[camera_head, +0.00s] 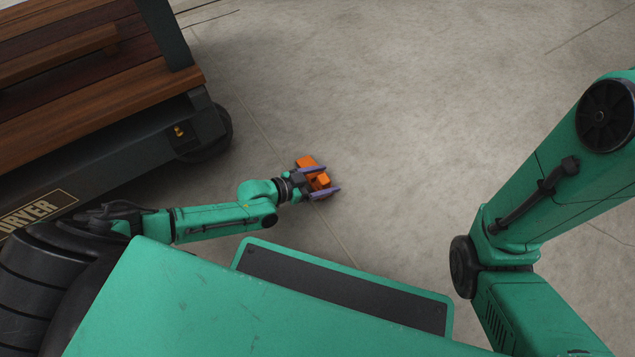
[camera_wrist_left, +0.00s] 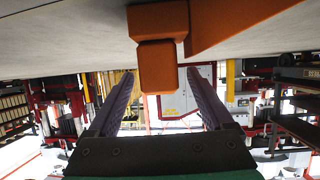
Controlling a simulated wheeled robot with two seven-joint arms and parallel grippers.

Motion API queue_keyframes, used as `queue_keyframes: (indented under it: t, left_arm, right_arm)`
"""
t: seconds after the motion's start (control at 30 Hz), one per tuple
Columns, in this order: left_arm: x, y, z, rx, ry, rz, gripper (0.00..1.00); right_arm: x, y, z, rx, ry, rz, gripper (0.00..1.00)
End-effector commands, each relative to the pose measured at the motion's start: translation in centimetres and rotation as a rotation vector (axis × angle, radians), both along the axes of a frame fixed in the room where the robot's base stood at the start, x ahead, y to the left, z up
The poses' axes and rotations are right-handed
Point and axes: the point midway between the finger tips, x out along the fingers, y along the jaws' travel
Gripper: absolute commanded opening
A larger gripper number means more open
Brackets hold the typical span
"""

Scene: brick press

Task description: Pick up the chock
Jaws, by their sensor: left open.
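The orange chock (camera_head: 307,162) lies on the concrete floor, right of the dryer cart's wheel. In the left wrist view the chock (camera_wrist_left: 220,18) shows a larger body at the top edge and a smaller block sticking out from it. My left gripper (camera_head: 332,178) is at the chock with its purple fingers open. In the head view the small block shows between the fingers. In the left wrist view the block stands between the finger lines of my left gripper (camera_wrist_left: 138,78), with gaps at both sides; contact cannot be told. My right gripper is out of view.
A wooden-decked cart (camera_head: 100,115) marked "DRYER" stands at the left, its black wheel (camera_head: 212,140) near the chock. The floor (camera_head: 430,120) right of and beyond the chock is clear. The left wrist view background shows racks and machinery.

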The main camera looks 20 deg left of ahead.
Motion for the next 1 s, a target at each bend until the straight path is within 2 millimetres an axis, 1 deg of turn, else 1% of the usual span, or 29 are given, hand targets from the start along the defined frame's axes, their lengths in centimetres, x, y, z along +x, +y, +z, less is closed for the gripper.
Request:
queue_keyframes:
  t: [0.03, 0.17, 0.37, 0.47, 0.5, 0.6, 0.87, 1.0]
  left_arm:
    - [0.7, -0.8, -1.3, -0.005, -0.002, 0.001, 0.85]
    - [1.9, -1.9, -1.5, -0.001, -0.001, 0.000, 0.85]
    - [2.0, -1.9, -1.3, 0.000, 0.000, 0.000, 0.85]
    - [2.0, -1.9, -1.3, 0.000, 0.000, 0.000, 0.51]
    - [2.0, -1.9, -1.3, 0.000, 0.000, 0.000, 0.35]
    - [2.0, -1.9, -1.3, 0.000, 0.000, 0.000, 0.00]
    - [2.0, -1.9, -1.2, -0.001, -0.001, 0.000, 0.00]
    - [2.0, -2.0, -0.1, -0.001, -0.001, 0.000, 0.00]
  right_arm:
    - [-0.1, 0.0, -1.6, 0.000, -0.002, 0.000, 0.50]
    - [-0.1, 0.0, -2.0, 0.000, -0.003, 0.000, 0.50]
    - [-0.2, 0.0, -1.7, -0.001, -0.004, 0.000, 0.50]
    - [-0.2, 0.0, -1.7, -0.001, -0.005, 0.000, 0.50]
    - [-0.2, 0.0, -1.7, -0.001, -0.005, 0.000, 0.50]
    - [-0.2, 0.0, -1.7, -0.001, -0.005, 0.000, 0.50]
    - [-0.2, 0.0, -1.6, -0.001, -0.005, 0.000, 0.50]
    - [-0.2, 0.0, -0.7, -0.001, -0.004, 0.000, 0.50]
